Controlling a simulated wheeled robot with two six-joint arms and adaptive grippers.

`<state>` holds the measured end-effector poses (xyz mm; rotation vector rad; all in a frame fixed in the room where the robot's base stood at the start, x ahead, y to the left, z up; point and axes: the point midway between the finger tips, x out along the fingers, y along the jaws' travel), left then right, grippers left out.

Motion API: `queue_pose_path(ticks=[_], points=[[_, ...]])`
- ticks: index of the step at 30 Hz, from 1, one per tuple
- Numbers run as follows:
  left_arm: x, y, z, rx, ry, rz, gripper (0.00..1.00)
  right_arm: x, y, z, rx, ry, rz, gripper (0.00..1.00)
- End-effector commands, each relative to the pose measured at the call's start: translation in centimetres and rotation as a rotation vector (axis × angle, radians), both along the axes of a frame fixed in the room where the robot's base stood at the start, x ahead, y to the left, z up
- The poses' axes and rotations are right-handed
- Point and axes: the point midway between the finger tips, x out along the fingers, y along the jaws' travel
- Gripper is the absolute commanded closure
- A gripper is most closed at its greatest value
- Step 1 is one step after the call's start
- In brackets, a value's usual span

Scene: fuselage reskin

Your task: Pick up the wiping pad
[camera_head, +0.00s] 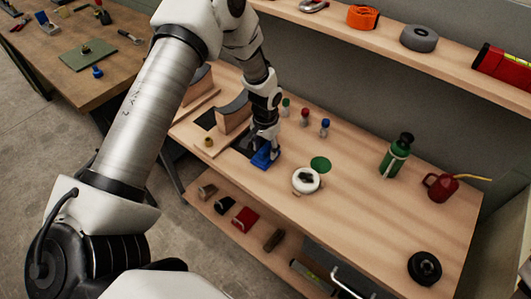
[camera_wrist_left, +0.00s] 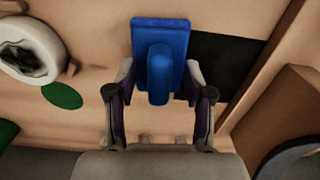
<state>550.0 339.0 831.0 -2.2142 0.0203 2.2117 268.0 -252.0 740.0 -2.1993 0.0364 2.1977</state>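The wiping pad appears to be the blue block with a raised blue handle (camera_head: 264,159) on the wooden workbench. It also shows at the top centre of the left wrist view (camera_wrist_left: 160,28). My left gripper (camera_head: 264,136) points down at it from above. In the left wrist view my left gripper (camera_wrist_left: 160,80) is open, with one finger on each side of the handle and visible gaps between. The pad lies at the edge of a black patch (camera_wrist_left: 225,60). My right gripper is in neither view.
A white round container (camera_head: 306,181) and a green disc (camera_head: 320,163) lie right of the pad. Small coloured-capped bottles (camera_head: 304,118) stand behind it. Curved blocks (camera_head: 234,113) stand to its left. A green bottle (camera_head: 395,158) and red oil can (camera_head: 440,187) stand farther right.

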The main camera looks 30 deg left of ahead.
Motion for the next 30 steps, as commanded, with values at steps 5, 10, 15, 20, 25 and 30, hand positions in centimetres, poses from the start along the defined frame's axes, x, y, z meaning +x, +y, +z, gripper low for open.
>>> queue_pose_path(ticks=[5, 10, 15, 20, 25, 30], points=[[0.0, 0.0, 0.0, 0.0, 0.0, 0.0, 1.0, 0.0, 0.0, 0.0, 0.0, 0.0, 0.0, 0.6], [0.0, 0.0, 0.0, 0.0, 0.0, 0.001, 1.0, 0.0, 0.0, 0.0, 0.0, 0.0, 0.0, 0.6], [0.0, 0.0, 0.0, 0.0, 0.001, 0.001, 1.0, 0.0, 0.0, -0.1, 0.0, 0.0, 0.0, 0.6], [0.0, 0.0, 0.7, -0.001, -0.001, 0.001, 1.0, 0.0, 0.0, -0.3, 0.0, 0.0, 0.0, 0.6], [0.1, 0.0, 2.6, -0.001, -0.003, 0.002, 1.0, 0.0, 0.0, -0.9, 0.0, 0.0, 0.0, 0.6], [-2.0, -0.9, 3.6, 0.0, 0.002, -0.002, 1.0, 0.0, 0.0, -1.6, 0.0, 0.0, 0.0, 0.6]])
